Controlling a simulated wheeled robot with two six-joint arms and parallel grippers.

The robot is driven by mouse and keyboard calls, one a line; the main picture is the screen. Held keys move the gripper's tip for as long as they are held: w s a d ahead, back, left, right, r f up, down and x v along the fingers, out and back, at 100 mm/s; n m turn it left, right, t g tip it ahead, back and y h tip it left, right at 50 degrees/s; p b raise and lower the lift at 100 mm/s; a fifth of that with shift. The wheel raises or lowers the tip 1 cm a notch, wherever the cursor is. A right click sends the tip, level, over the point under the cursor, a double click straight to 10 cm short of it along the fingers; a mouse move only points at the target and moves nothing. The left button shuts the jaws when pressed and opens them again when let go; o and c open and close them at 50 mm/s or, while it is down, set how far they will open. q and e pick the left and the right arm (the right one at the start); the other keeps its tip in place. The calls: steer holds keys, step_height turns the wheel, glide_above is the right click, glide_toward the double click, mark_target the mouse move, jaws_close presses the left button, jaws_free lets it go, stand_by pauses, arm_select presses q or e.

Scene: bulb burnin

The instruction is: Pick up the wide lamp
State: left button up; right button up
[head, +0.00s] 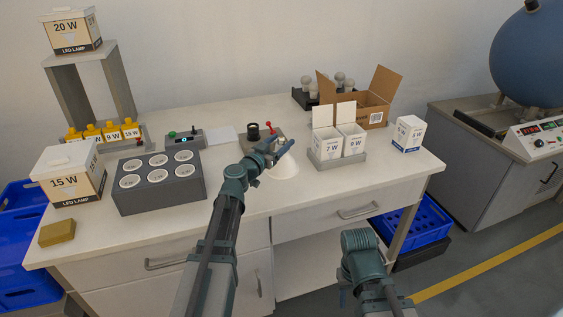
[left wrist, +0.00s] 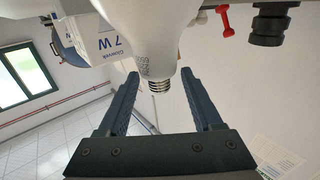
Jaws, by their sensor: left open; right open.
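The wide lamp (head: 284,172) is white and cone-shaped, standing on the worktop near its front edge with its wide end down. In the left wrist view the wide lamp (left wrist: 160,45) shows its metal screw base between my fingers. My left gripper (head: 279,150) is open at the top of the lamp. Its two fingers (left wrist: 160,85) stand on either side of the screw base, with gaps visible. My right gripper (head: 344,296) hangs low in front of the table, open and empty, partly hidden by its own arm.
A grey socket block (head: 160,200) stands left of my left arm. White 7 W and 9 W boxes (head: 327,149) stand in a tray right of the lamp. A device with a red lever (head: 269,127) is just behind. An open cardboard box (head: 376,108) stands farther back.

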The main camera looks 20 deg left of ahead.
arm_select(q)
steer(key=x, duration=0.4)
steer(key=shift+c, duration=0.4)
jaws_close()
stand_by(1.0)
